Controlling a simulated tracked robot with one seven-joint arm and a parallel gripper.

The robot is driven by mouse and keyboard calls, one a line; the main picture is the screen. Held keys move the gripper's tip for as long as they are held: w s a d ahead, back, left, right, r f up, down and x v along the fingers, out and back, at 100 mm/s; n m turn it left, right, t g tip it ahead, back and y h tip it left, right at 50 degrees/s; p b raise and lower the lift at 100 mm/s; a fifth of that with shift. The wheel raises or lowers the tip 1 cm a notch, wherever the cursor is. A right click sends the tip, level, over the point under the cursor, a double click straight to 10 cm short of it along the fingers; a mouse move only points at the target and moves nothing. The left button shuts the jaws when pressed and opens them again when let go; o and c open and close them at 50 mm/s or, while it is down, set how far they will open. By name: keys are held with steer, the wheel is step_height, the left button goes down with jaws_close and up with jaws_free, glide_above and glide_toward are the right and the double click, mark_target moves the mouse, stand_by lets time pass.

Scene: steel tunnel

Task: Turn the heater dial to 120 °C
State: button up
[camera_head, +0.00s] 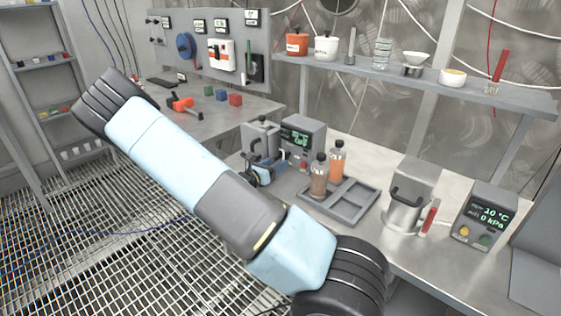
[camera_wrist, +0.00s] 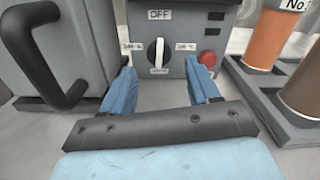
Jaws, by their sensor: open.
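The heater (camera_head: 303,142) is a grey box with a lit green display, standing on the bench in the head view. An "OFF" label sits above the dial, with small labels at left, right and below that I cannot read surely. I cannot tell which end of the bar is the pointer. My gripper (camera_wrist: 158,68) is open, its blue fingers either side of and slightly below the dial, with no clear contact.
A red button (camera_wrist: 208,59) is close to the right finger. A grey box with a black handle (camera_wrist: 45,60) stands at left. At right is a tray (camera_head: 345,203) with bottles (camera_head: 337,160). Another display unit (camera_head: 484,217) stands further right.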

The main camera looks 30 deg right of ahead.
mark_target(284, 158)
steer(key=shift+x, duration=1.9)
steer(key=c, duration=1)
